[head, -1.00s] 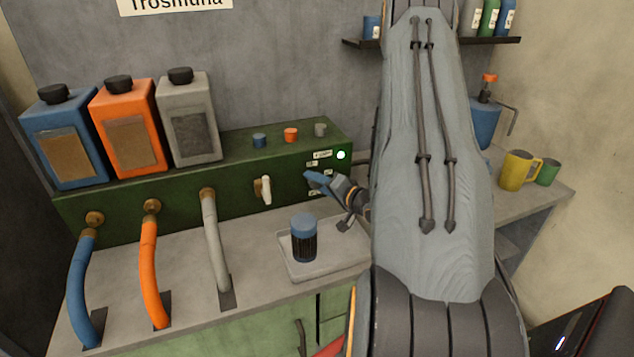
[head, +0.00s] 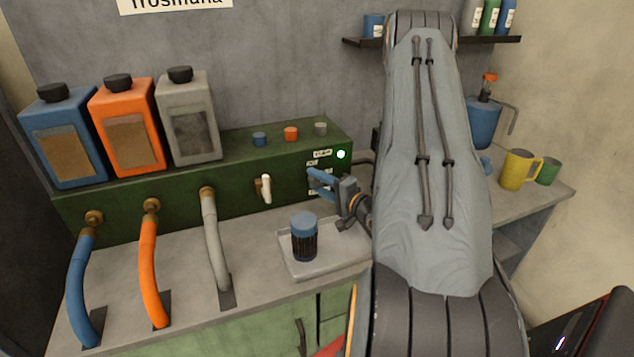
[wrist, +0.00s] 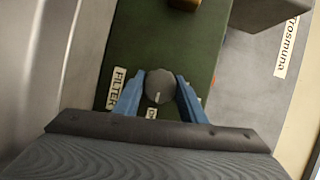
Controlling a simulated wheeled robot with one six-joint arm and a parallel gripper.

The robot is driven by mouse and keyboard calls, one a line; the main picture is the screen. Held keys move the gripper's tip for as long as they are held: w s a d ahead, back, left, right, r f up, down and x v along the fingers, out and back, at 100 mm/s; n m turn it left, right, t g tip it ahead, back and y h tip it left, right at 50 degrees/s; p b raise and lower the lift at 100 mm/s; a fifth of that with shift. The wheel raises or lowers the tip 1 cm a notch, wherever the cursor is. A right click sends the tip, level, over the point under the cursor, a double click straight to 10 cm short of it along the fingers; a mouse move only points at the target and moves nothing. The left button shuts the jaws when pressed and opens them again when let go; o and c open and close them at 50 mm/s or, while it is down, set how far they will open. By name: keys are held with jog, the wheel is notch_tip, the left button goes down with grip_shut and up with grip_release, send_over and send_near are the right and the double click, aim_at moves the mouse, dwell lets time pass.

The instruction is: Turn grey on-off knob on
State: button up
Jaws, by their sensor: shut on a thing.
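The grey on-off knob (wrist: 158,86) is round, with a white mark pointing to the bottom of the wrist view. It sits on the front of the green panel box (head: 232,187). My gripper (wrist: 160,90) has one blue finger on each side of the knob and is shut on it. In the head view my gripper (head: 318,182) is at the right end of the panel front, and its fingers hide the knob. A small round lamp (head: 341,154) on the panel glows whitish green.
A white lever (head: 266,188) sticks out left of my gripper. Below, a blue-capped jar (head: 304,238) stands on a grey tray (head: 318,268). Small blue, orange and grey (head: 321,129) knobs or caps stand on the box top. Several hoses hang at the left.

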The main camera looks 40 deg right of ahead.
jog(key=o, duration=1.1)
jog(key=shift+c, duration=0.2)
jog(key=shift+s, duration=0.1)
jog(key=s+d+b, duration=0.1)
jog(key=s+b, duration=0.1)
jog(key=s, duration=0.5)
jog(key=shift+s+r, duration=0.15)
jog(key=shift+s, duration=0.15)
